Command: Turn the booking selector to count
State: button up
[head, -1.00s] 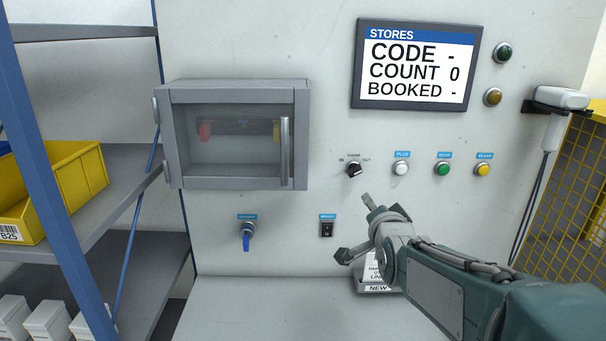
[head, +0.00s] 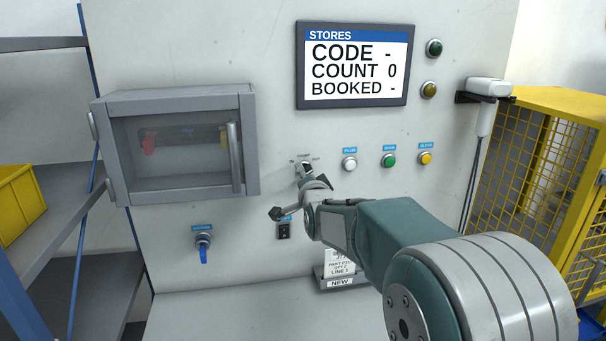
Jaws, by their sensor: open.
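The booking selector (head: 304,167) is a small black knob on the pale panel, below the screen, with small labels around it. Count is at the top, with one label to each side. My gripper is partly in front of it, so its pointer direction cannot be read clearly. My gripper (head: 298,196) is open and empty, just below the selector, with one finger close under the knob and the other lower left. I cannot tell whether the upper finger touches the knob. The screen (head: 354,65) reads code -, count 0, booked -.
White (head: 349,163), green (head: 388,160) and yellow (head: 425,158) buttons sit right of the selector. A grey glazed box (head: 180,145) with a handle juts out at left. Below are a blue valve handle (head: 204,252), a black switch (head: 283,230) and a card holder (head: 340,275). A scanner (head: 486,95) hangs at right.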

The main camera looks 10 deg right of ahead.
jog(key=shift+w+d, duration=0.2)
jog(key=shift+w, duration=0.6)
jog(key=shift+a, duration=0.1)
grip_shut()
jog(key=shift+n, duration=0.3)
jog(key=n, duration=0.5)
jog(key=shift+f, duration=0.1)
jog(key=n, duration=0.6)
jog(key=shift+d, duration=0.2)
